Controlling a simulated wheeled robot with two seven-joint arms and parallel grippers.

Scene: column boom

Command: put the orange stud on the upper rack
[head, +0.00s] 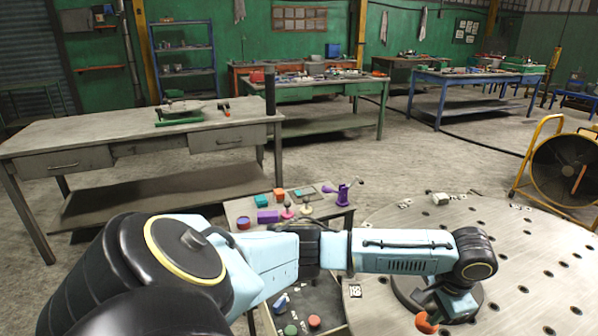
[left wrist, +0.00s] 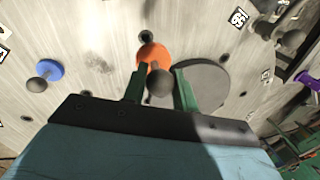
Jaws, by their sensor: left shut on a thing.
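The orange stud (left wrist: 153,53) has an orange disc and a dark grey ball knob. In the left wrist view the green fingers of my left gripper (left wrist: 159,88) are on either side of the knob, shut on it. In the head view my left gripper (head: 430,308) points down over the round perforated table, with the orange stud (head: 428,322) at its tips. I cannot tell its height above the table. A small stand left of the round table has an upper surface (head: 235,208) with several coloured pieces; I cannot tell whether it is the upper rack. My right gripper is not seen.
A dark grey disc (left wrist: 205,80) lies close beside the gripper. A blue stud (left wrist: 47,72) stands on the perforated table (head: 540,255). A lower dark tray holds a red-orange stud (head: 314,321). A yellow-framed fan (head: 567,168) stands right; a workbench (head: 95,133) stands left.

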